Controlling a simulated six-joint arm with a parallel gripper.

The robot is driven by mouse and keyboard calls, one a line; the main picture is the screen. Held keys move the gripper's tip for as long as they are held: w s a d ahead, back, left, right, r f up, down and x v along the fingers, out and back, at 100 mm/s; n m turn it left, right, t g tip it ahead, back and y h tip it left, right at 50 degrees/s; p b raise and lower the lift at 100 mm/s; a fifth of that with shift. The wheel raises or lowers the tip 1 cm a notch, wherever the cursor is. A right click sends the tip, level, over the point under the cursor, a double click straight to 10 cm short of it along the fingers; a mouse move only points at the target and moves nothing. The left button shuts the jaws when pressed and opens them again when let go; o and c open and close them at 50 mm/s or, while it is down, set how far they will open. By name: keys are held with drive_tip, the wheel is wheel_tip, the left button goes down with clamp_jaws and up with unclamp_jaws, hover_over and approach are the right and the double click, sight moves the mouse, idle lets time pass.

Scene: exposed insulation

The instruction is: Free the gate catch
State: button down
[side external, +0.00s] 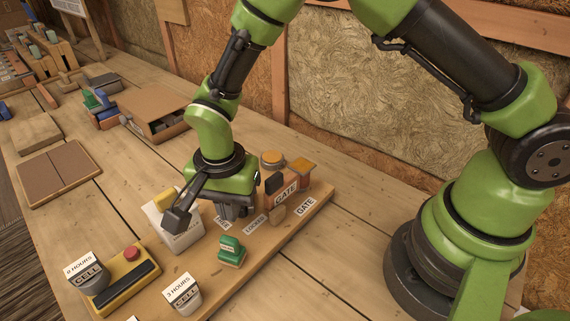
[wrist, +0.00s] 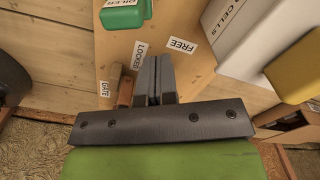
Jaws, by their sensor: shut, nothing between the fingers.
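The gate stand (side external: 275,187) is a wooden block marked GATE with orange-topped parts, at the back of a wooden board (side external: 318,203). A small brown wooden piece (side external: 277,213), perhaps the catch, stands in front of it by the LOCKED label (side external: 255,223); the FREE label (side external: 222,222) lies further left. My gripper (side external: 234,212) is low over the board, left of the piece, its fingers together and empty. In the wrist view, my gripper (wrist: 155,78) is beside a brown piece (wrist: 125,92), near LOCKED (wrist: 141,55); FREE (wrist: 183,45) is on the other side. I cannot tell whether they touch.
A white CELLS box (side external: 175,228) with a yellow part stands left of my gripper. A green block (side external: 231,251) sits in front. A yellow unit with a red button (side external: 131,253) and grey CELL blocks (side external: 182,293) are nearer. An insulated wall (side external: 355,105) stands behind.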

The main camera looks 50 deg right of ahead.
drive_tip(key=shift+f, duration=0.65)
drive_tip(key=shift+s+d, duration=0.3)
idle(0.6)
drive_tip(key=shift+s+a, duration=0.2)
drive_tip(key=shift+a, duration=0.2)
wheel_tip(320, 180, up, 6)
idle(0.4)
drive_tip(key=shift+w+r, duration=0.1)
